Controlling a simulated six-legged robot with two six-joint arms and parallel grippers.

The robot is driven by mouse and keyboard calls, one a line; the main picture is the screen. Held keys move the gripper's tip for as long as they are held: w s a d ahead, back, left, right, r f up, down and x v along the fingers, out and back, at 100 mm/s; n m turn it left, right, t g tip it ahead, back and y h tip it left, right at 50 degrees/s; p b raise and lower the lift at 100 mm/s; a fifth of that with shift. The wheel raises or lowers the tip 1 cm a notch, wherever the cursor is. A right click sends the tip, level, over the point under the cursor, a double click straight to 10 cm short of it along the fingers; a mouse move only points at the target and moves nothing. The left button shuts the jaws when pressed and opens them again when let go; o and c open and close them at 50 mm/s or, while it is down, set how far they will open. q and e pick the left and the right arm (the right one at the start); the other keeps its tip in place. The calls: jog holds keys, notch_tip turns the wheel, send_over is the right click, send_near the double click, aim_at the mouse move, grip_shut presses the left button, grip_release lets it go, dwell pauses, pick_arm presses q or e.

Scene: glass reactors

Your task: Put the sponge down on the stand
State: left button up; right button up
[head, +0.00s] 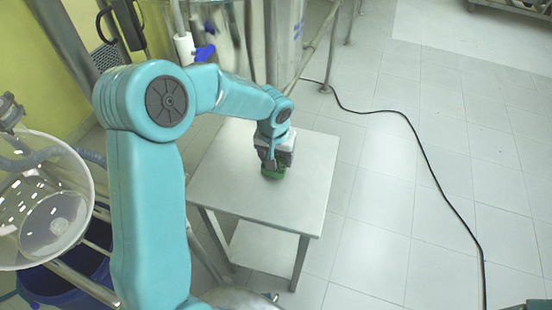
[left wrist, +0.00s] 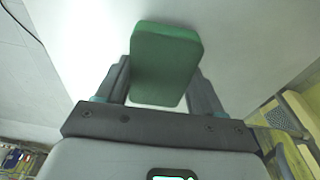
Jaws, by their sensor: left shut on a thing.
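The green sponge (left wrist: 165,62) is between the two fingers of my left gripper (left wrist: 163,85) in the left wrist view, and the fingers are shut on it. In the head view the sponge (head: 273,173) shows as a small green patch under my left gripper (head: 271,163), over the middle of the stand's top. The stand (head: 250,205) is a small pale metal table with a lower shelf. The sponge is at or very near the stand's surface; I cannot tell whether it touches. My right gripper is not in view.
A glass and metal reactor (head: 278,40) with pipes stands behind the stand. A black cable (head: 425,160) crosses the tiled floor at the right. The stand's top around the sponge is clear.

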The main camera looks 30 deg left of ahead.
pick_arm(q)
jog(key=shift+f, duration=0.7)
jog(key=shift+f+b, duration=0.25)
jog(key=shift+b, duration=0.05)
jog(key=o, duration=1)
jog(key=shift+r, duration=0.1)
notch_tip(320, 180, up, 12)
jog(key=s+p, duration=0.1)
jog(key=shift+s+d+r, duration=0.15)
jog(key=shift+s+d, duration=0.1)
jog(key=shift+s, duration=0.1)
